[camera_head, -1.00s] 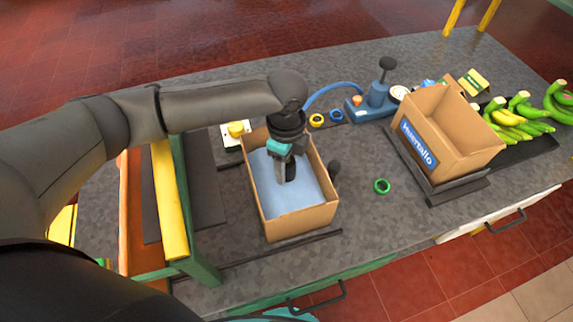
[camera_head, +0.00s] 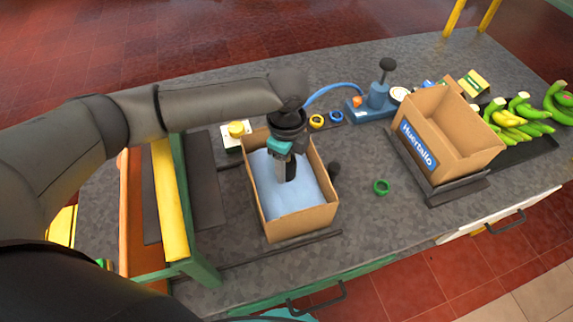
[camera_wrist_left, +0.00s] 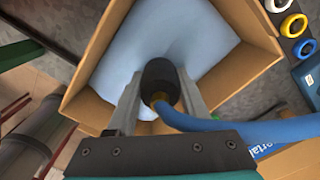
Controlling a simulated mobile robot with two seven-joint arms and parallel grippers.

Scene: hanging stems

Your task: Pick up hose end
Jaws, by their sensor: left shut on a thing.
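The hose end is a black nozzle with a brass-coloured collar (camera_wrist_left: 160,81), joined to a blue hose (camera_wrist_left: 225,125) that runs to the right in the left wrist view. My left gripper (camera_head: 286,168) is shut on the hose end, with one finger on each side of it. It points down into an open cardboard box (camera_head: 298,224) holding a light blue filling (camera_head: 312,197). In the head view the hose (camera_head: 334,88) arcs from behind the wrist to a blue pump (camera_head: 378,97). The gripper hides most of the hose end there.
A second cardboard box (camera_head: 440,140) stands on a dark plate to the right. Green and yellow bananas (camera_head: 520,125) lie beyond it. A green ring (camera_head: 381,187) lies on the grey counter. A yellow button box (camera_head: 237,130) and small rings (camera_head: 317,121) are behind the filled box.

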